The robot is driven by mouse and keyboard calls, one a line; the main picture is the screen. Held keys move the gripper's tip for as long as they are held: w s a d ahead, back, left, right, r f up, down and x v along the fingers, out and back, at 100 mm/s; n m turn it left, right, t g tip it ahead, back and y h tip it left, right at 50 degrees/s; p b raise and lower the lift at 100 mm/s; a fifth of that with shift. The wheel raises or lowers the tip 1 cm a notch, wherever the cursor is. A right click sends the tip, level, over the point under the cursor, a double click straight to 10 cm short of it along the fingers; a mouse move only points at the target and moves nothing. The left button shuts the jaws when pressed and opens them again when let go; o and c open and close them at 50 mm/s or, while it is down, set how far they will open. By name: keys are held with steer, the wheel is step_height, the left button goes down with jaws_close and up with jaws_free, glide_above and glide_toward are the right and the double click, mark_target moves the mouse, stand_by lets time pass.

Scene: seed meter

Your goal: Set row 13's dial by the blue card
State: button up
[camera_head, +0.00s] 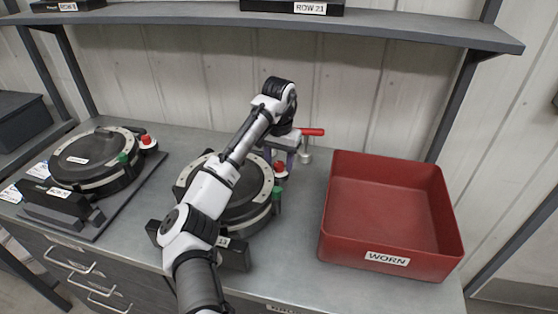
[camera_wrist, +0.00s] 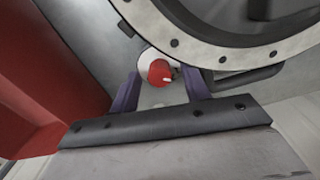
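A round black seed meter (camera_head: 255,205) with a pale ring sits mid-bench, partly hidden by my arm. Its front label (camera_head: 223,242) is mostly covered, so I cannot read the row. A red-topped white dial (camera_head: 281,171) is on its right rim, above a green knob (camera_head: 276,194). My gripper (camera_head: 291,156) is over the dial. In the wrist view the dial (camera_wrist: 160,72) shows a small white mark and lies between the spread purple fingers of my gripper (camera_wrist: 161,92), with gaps on both sides. Cards with blue print (camera_head: 38,170) lie by the left meter; their text is unreadable.
Another seed meter (camera_head: 97,160) with its own red and green knobs stands on the left. A red bin marked WORN (camera_head: 387,259) stands close on the right. A red-handled grey part (camera_head: 312,132) is behind my gripper. A shelf (camera_head: 400,27) runs overhead.

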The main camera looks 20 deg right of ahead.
mark_target(279, 164)
steer(key=shift+r, duration=0.1)
steer(key=shift+r+b, duration=0.4)
steer(key=shift+r, duration=3.25)
